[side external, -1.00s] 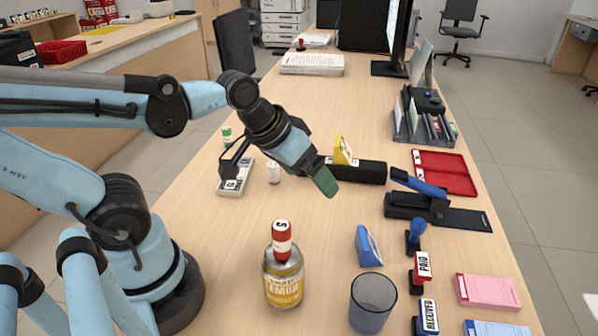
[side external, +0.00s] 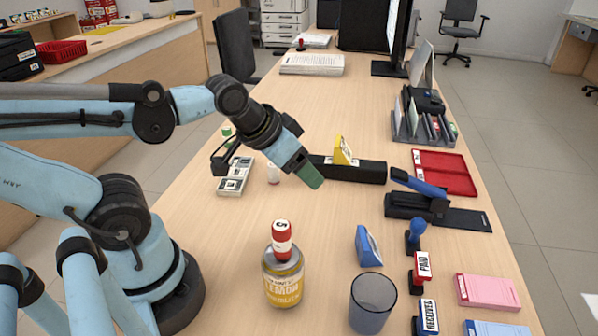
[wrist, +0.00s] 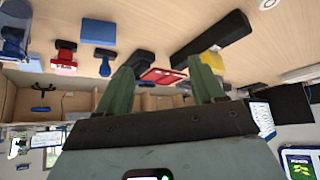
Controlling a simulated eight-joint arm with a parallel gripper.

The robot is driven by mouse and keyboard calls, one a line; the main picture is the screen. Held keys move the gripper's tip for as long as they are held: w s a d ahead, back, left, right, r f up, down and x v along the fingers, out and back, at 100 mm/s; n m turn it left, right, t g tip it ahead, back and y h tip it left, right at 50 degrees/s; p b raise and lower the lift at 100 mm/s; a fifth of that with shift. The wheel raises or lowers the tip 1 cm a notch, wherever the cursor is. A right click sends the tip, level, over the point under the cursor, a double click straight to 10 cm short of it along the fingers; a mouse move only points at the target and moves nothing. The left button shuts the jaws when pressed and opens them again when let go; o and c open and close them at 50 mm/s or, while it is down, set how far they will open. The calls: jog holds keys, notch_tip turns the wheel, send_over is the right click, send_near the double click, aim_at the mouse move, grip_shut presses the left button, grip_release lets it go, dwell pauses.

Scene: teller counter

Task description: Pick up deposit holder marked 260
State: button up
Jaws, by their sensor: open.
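My gripper (side external: 312,177) hangs above the middle of the counter, pointing down to the right. Its two green fingers stand apart in the wrist view (wrist: 160,68), with nothing between them. No marking 260 is legible, so I cannot tell for sure which thing is the deposit holder. A yellow wedge-shaped piece (side external: 342,153) stands at the long black bar (side external: 360,171), just behind and right of my gripper; it also shows in the wrist view (wrist: 212,62). A blue wedge-shaped piece (side external: 368,247) stands nearer the camera, to the right; it also shows in the wrist view (wrist: 98,32).
A lemon bottle (side external: 283,281) with a red-topped item on it and a dark cup (side external: 372,303) stand in front. Several stamps, including PAID (side external: 422,265), line the right.

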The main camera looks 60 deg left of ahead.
jog(key=m+g+h, duration=0.5)
jog(key=m+h, duration=0.1)
jog(key=m, duration=0.4)
send_near(358, 232)
jog(key=w+f+m+g+h, duration=0.1)
jog(key=m, duration=0.2)
jog(key=w+f+m+h, duration=0.1)
jog(key=m+h, duration=0.1)
jog(key=w+f+m+g+h, duration=0.1)
jog(key=m, duration=0.2)
jog(key=shift+f+m+g+h, duration=0.2)
jog(key=shift+m+g+h, duration=0.1)
jog(key=shift+h, duration=0.1)
jog(key=f+m+h, duration=0.1)
jog(key=m, duration=0.1)
jog(key=f+m+g, duration=0.1)
jog(key=shift+s+a+m+h, duration=0.2)
jog(key=shift+s+m+h, duration=0.05)
jog(key=shift+m+h, duration=0.15)
jog(key=x, duration=0.7)
jog(key=shift+d+f, duration=0.1)
jog(key=shift+d, duration=0.05)
jog(key=c, duration=1.2)
